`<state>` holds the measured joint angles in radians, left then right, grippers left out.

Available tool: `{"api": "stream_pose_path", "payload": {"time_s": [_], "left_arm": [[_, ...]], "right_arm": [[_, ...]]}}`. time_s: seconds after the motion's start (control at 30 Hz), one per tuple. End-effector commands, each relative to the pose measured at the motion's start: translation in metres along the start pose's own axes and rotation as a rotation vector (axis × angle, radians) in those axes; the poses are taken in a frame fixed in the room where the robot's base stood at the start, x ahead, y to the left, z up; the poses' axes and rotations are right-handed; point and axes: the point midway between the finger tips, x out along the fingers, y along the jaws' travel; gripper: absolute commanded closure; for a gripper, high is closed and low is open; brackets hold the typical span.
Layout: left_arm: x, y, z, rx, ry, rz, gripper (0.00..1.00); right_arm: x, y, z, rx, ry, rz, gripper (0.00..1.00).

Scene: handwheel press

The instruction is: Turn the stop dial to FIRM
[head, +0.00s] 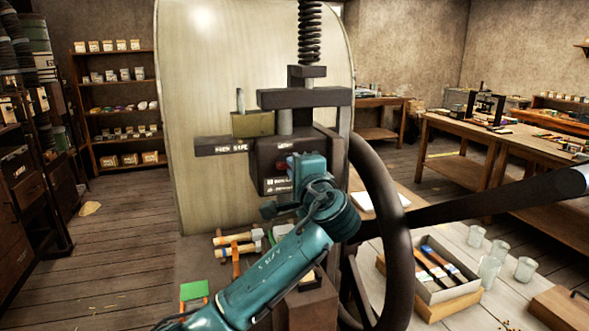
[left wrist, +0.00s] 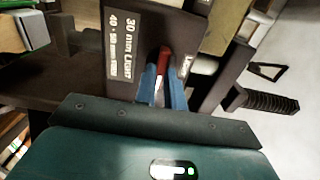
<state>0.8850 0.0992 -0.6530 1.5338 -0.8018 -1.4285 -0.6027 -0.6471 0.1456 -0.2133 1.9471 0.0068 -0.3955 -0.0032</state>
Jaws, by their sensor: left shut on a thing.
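The stop dial's red knob (left wrist: 162,62) shows in the left wrist view between the blue fingers of my left gripper (left wrist: 165,86), which is shut on it. Beside it, the dark block (left wrist: 125,14) carries a label reading "30 mm LIGHT" and a second, partly unreadable label. Another label is at the right of the knob. In the head view, my left gripper (head: 291,168) is at the front of the press block (head: 262,155), with a bit of red showing beside it. The gripper hides most of the dial, and I cannot tell its setting. My right gripper is out of view.
The large dark handwheel (head: 385,210) stands close at the right of my left arm. A brass block (head: 253,124) sits above the dial. Hammers (head: 238,237) lie below left. A tray of brushes (head: 433,268) and several glasses (head: 489,269) stand at the right.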

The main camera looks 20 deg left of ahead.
Motion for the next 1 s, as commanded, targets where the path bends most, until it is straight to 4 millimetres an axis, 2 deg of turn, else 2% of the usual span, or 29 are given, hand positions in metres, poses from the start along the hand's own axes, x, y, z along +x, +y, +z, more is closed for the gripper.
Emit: {"api": "stream_pose_path", "payload": {"time_s": [0.37, 0.4, 0.67, 0.9, 1.0], "left_arm": [[-0.0007, 0.0005, -0.0012, 0.008, 0.004, 0.0, 1.0], [-0.0007, 0.0005, -0.0012, 0.008, 0.004, 0.0, 0.88], [-0.0004, 0.0004, -0.0007, 0.006, 0.002, 0.0, 0.67], [-0.001, 0.0004, -0.0005, 0.005, 0.002, 0.0, 0.67], [-0.007, 0.0015, -0.0009, 0.004, 0.002, 0.0, 0.67]], "right_arm": [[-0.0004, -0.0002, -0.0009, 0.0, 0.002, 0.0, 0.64], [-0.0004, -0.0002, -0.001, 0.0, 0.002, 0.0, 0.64], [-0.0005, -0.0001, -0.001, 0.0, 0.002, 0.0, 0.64], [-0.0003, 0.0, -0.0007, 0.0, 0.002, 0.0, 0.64], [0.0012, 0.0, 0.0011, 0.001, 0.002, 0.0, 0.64]]}}
